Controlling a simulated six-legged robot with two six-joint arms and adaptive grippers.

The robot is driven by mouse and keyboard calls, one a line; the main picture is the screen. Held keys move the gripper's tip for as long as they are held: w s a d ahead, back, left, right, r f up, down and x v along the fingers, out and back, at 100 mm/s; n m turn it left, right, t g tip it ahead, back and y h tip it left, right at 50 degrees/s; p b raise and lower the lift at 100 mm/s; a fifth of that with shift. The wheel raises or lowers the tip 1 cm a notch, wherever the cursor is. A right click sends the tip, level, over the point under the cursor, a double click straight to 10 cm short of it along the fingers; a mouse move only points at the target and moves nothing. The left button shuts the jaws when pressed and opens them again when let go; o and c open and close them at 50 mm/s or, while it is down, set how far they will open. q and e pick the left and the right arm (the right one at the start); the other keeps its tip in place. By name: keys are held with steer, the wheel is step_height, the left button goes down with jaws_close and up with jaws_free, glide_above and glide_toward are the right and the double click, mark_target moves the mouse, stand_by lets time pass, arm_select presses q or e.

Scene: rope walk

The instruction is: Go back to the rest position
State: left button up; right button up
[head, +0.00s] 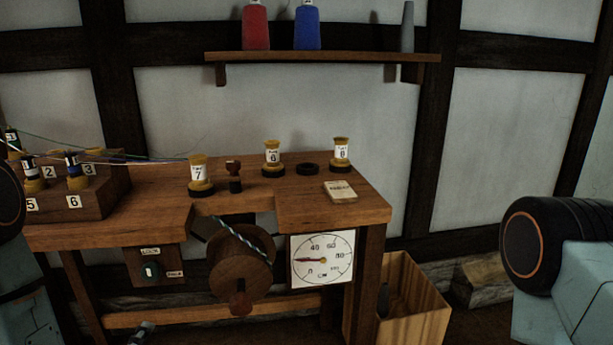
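Neither gripper shows in the head view. A black joint of my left arm (8,200) and a teal link below it stand at the left edge. A black joint of my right arm (545,245) with an orange ring stands at the right edge, with a teal link beside it. Both arms appear apart from the wooden bench (150,205). A small pale object (143,332) lies at the bottom edge; I cannot tell what it is.
The bench carries numbered spools (199,175), a strand-holding block (98,205), a small card (340,191), a wound reel (240,262) and a dial (321,260). A wooden crate (425,305) stands right of it. A shelf (330,57) holds red and blue cones.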

arm_select(q)
steer(key=s+d+f+m+g+h+p, duration=0.25)
steer(key=s+d+f+m+g, duration=0.45)
steer(key=s+f+m+g, duration=0.45)
steer(key=s+d+m+g+p, duration=0.1)
steer(key=s+m, duration=0.1)
steer(key=s, duration=0.6)
steer(key=s+d+m+g+p, duration=0.1)
steer(key=s+m+g, duration=0.1)
steer(key=s, duration=0.6)
steer(key=shift+d+f, duration=0.2)
steer(key=shift+d, duration=0.15)
